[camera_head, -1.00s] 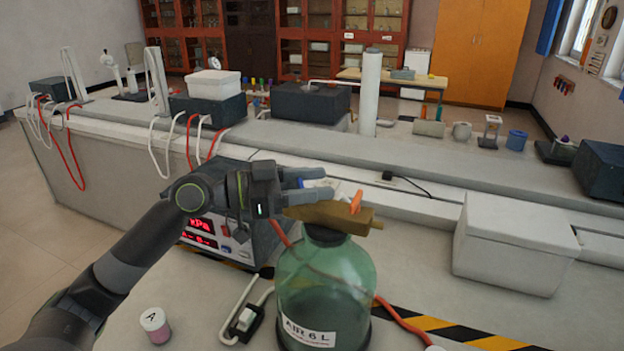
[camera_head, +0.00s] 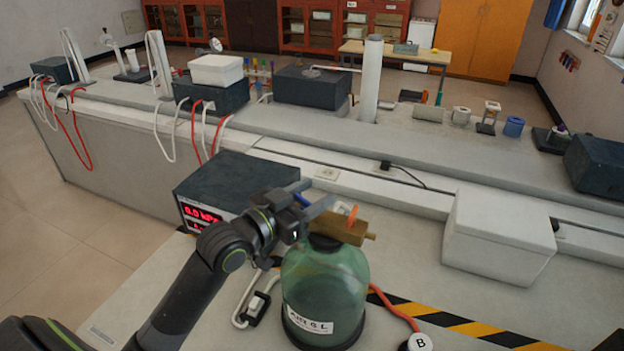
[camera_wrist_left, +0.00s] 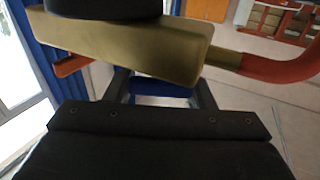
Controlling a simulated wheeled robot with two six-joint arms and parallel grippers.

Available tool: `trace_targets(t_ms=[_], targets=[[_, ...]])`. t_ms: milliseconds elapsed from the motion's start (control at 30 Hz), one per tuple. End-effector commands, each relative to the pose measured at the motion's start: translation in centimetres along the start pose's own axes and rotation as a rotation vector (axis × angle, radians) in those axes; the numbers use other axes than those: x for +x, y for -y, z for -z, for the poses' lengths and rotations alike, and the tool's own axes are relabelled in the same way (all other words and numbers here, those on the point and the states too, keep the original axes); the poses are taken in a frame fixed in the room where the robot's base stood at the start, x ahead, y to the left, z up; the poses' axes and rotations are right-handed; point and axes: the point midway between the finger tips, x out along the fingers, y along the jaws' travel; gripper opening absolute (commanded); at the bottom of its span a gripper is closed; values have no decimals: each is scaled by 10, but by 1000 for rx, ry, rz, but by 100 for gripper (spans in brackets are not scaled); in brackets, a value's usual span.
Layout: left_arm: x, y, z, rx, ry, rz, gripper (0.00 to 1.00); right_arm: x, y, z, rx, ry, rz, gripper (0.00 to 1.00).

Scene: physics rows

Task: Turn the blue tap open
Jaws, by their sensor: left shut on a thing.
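A green glass bottle (camera_head: 322,285) labelled as air, 6 L, stands on the bench. A brass valve block (camera_head: 338,229) sits on its neck. The block fills the upper part of the left wrist view (camera_wrist_left: 150,42). An orange tap handle (camera_head: 352,214) sticks up from the block, apart from my gripper. My left gripper (camera_head: 310,199) is at the block's left end, shut on the blue tap (camera_head: 302,199). In the left wrist view the blue tap (camera_wrist_left: 161,89) shows between the two fingers, partly hidden behind my gripper body. My right gripper is not in view.
A dark box with a red display (camera_head: 225,190) stands behind my left arm. A white lidded box (camera_head: 500,238) is at the right.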

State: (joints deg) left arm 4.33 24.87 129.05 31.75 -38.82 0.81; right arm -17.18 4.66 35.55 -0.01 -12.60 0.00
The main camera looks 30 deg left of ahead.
Motion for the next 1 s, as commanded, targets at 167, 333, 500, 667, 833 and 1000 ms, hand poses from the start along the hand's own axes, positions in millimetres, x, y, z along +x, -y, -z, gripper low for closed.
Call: trace_targets(t_ms=[167, 333, 500, 667, 833, 1000], targets=[[0, 1, 7, -10, -2, 131, 26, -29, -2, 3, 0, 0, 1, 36], [0, 3, 5, -7, -1, 244, 26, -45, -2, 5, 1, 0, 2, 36], [0, 5, 3, -3, -1, 331, 26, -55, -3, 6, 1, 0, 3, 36], [-1, 6, 3, 1, -2, 386, 26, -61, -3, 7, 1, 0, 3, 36], [-1, 7, 1, 3, -2, 418, 26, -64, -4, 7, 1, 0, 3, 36], [-1, 8, 1, 4, -2, 429, 26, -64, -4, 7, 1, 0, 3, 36]])
